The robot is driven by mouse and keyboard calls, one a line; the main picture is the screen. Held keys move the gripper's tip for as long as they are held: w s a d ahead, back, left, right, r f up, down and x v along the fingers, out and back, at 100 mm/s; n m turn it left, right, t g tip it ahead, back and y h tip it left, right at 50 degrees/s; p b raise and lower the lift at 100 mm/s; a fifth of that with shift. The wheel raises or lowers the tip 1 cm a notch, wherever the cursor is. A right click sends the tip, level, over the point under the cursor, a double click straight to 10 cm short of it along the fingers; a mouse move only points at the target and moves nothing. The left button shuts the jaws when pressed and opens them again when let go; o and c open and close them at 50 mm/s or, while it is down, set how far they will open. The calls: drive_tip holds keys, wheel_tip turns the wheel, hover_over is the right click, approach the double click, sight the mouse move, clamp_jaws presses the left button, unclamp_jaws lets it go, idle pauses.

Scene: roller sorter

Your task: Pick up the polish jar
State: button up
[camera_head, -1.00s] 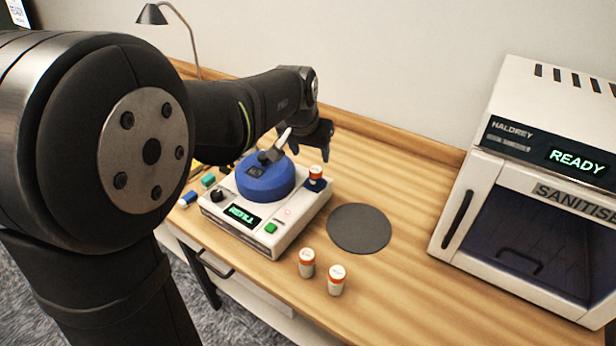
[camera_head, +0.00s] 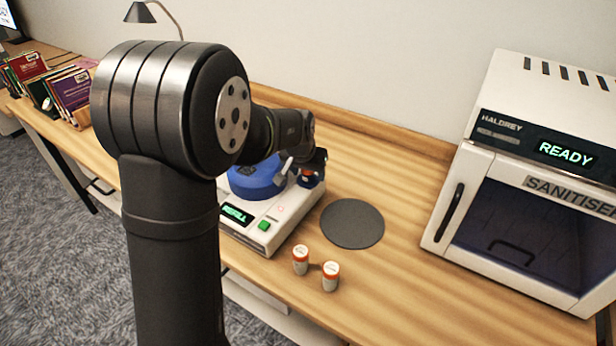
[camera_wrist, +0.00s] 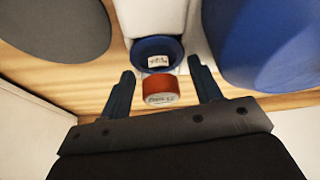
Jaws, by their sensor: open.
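A small jar with an orange band and pale printed top (camera_wrist: 160,90) sits in front of the blue cup (camera_wrist: 157,47) of the white machine. In the head view its orange part (camera_head: 308,173) shows at the machine's right back corner, partly hidden by my gripper (camera_head: 312,168). In the wrist view my gripper (camera_wrist: 161,72) is open, with one finger on each side of the jar and a gap on both sides. Two similar white jars with orange bands, a left one (camera_head: 300,261) and a right one (camera_head: 330,276), stand upright on the table.
The white machine (camera_head: 285,225) carries a large blue round part (camera_head: 255,182). A dark round mat (camera_head: 352,224) lies bare to its right. A white sanitiser cabinet (camera_head: 455,240) reading READY stands at the right. The table between is clear.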

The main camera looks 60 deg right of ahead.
drive_tip(key=c, duration=1.1)
